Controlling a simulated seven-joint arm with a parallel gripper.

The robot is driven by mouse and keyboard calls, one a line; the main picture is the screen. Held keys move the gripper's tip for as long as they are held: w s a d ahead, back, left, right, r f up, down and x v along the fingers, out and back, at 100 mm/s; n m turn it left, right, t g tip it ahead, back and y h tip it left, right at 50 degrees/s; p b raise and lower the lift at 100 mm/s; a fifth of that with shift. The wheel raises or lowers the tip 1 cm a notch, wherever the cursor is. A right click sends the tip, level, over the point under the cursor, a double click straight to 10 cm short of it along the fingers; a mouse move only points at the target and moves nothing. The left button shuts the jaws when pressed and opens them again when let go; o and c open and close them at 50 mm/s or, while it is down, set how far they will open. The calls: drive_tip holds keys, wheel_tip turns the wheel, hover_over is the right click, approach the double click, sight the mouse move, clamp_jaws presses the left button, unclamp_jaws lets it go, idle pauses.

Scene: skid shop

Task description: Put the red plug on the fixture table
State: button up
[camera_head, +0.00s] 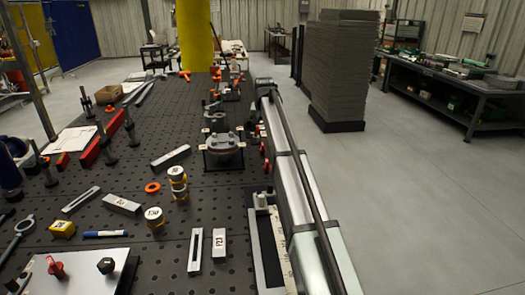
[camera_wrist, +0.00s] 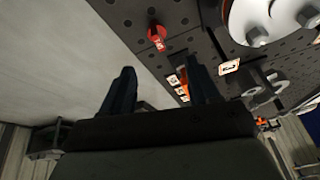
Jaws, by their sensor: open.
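In the head view a red plug-like piece (camera_head: 56,267) with a short upright stem stands on a pale plate (camera_head: 85,283) at the lower left of the dark perforated fixture table (camera_head: 185,222). In the wrist view a red round piece with a pale label (camera_wrist: 157,37) sits on a dark perforated surface (camera_wrist: 127,14); I cannot tell if it is the same piece. My gripper (camera_wrist: 163,75) is open, its two dark fingers apart with nothing visibly held. The red piece shows beyond and above the fingertips.
A black knob (camera_head: 106,265) shares the pale plate. Metal bars, a blue marker (camera_head: 105,234), yellow cylinders (camera_head: 178,184) and a clamped round part (camera_head: 222,147) crowd the table.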

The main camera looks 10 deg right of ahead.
sight(262, 144)
drive_tip(key=w+f, duration=0.1)
drive_tip(key=f, duration=0.1)
drive_tip(key=w+f+n, duration=0.1)
drive_tip(key=f, duration=0.2)
drive_tip(key=w+f+n, duration=0.1)
drive_tip(key=f, duration=0.1)
drive_tip(key=shift+w+f, duration=0.2)
drive_tip(key=shift+f, duration=0.05)
drive_tip(key=shift+s+d+x, duration=0.1)
drive_tip(key=shift+s+x, duration=0.05)
drive_tip(key=shift+x, duration=1.25)
drive_tip(key=shift+s+d+x, duration=0.1)
drive_tip(key=shift+x, duration=1.3)
drive_tip(key=shift+f, duration=0.1)
drive_tip(key=shift+c, duration=0.4)
drive_tip(key=c, duration=1)
drive_tip(key=shift+o, duration=0.2)
